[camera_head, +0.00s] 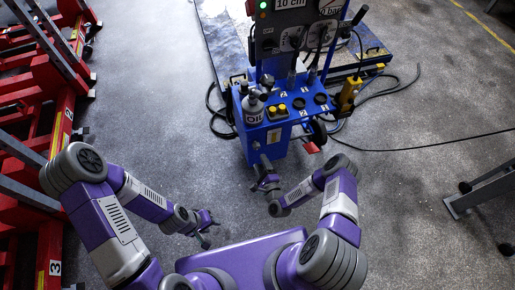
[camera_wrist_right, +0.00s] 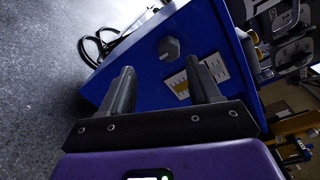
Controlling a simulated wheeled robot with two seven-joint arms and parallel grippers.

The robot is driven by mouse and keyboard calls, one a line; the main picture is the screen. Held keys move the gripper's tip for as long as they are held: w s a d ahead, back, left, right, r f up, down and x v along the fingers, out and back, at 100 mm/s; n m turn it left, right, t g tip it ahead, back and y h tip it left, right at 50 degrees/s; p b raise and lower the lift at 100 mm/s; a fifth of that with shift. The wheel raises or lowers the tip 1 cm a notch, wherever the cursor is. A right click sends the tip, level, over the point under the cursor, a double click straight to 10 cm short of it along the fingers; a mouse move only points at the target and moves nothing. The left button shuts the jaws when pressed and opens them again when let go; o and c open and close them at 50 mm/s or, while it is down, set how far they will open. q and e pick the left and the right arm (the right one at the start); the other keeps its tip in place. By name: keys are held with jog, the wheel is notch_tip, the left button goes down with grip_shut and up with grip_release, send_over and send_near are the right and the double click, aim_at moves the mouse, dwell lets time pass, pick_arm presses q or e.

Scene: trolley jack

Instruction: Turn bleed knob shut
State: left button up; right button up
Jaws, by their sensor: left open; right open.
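The bleed knob, a grey faceted knob (camera_wrist_right: 169,47), sticks out from the blue side panel of the trolley jack unit (camera_head: 278,152). In the right wrist view it sits beside a pale label (camera_wrist_right: 208,74). My right gripper (camera_wrist_right: 161,68) is open and empty. Its two fingers point toward the panel, with the knob beyond and roughly between the fingertips, apart from them. In the head view my right gripper (camera_head: 262,162) is in front of the unit's lower front. My left gripper (camera_head: 209,228) is open and empty, low over the floor, well away from the unit.
An oil bottle (camera_head: 253,108) and yellow fittings (camera_head: 277,110) stand on the unit's top. Red racks (camera_head: 40,110) line the left side. Dark hoses (camera_head: 390,88) lie on the floor at the right. A metal frame (camera_head: 485,190) stands far right.

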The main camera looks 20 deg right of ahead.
aim_at(257, 148)
jog(key=shift+m+t+h, duration=0.4)
jog(key=shift+m, duration=0.2)
jog(key=w+b, duration=0.1)
jog(key=w, duration=0.2)
jog(key=w+b, duration=0.1)
jog(key=w, duration=0.3)
jog(key=shift+w+d+r, duration=0.2)
jog(key=shift+w, duration=0.05)
jog(key=shift+c, duration=0.4)
jog(key=c, duration=1)
